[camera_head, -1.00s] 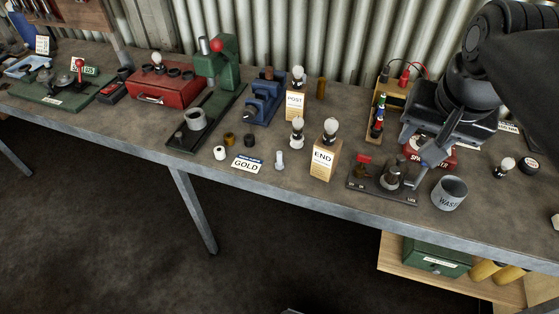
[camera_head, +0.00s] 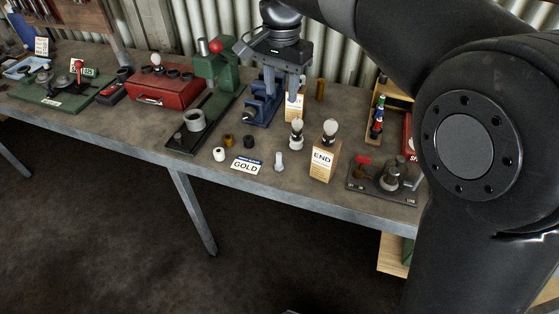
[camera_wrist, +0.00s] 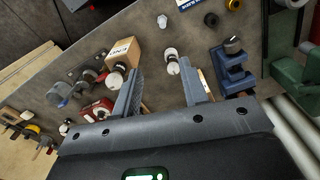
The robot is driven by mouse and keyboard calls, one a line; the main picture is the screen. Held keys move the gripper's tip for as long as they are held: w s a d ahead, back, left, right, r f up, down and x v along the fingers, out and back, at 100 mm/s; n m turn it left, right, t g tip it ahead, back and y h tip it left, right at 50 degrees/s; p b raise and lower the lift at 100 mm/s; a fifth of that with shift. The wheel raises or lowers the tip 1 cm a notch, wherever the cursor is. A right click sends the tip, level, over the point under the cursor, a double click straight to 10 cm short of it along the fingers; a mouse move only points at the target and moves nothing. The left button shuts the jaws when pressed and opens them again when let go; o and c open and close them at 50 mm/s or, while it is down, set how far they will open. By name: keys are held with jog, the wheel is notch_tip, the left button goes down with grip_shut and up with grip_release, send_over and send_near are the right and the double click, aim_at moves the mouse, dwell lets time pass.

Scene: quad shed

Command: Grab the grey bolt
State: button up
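The grey bolt (camera_head: 279,160) stands on the bench between the GOLD card (camera_head: 246,165) and the END block (camera_head: 323,160). In the wrist view the bolt (camera_wrist: 162,21) is small, near the top middle, beyond my fingertips. My gripper (camera_head: 281,94) points down above the bench, behind the bolt, near the blue vise (camera_head: 261,105) and the POST block (camera_head: 294,106). The wrist view shows my gripper (camera_wrist: 162,72) with its fingers wide apart and nothing held. A bulb-topped piece on a white base (camera_wrist: 171,54) shows between the fingers, nearer than the bolt.
White (camera_head: 219,154), brass (camera_head: 229,140) and black (camera_head: 249,142) rings sit left of the bolt. The green press (camera_head: 215,75) stands farther left. A bulb-topped piece (camera_head: 296,134) stands behind the bolt. The bench front edge (camera_head: 270,182) is close to the bolt.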

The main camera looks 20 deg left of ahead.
aim_at(279, 154)
jog(key=f, duration=1.8)
jog(key=shift+a, duration=0.4)
notch_tip(279, 154, down, 6)
jog(key=shift+w+r, duration=0.15)
jog(key=shift+r, duration=0.05)
grip_shut()
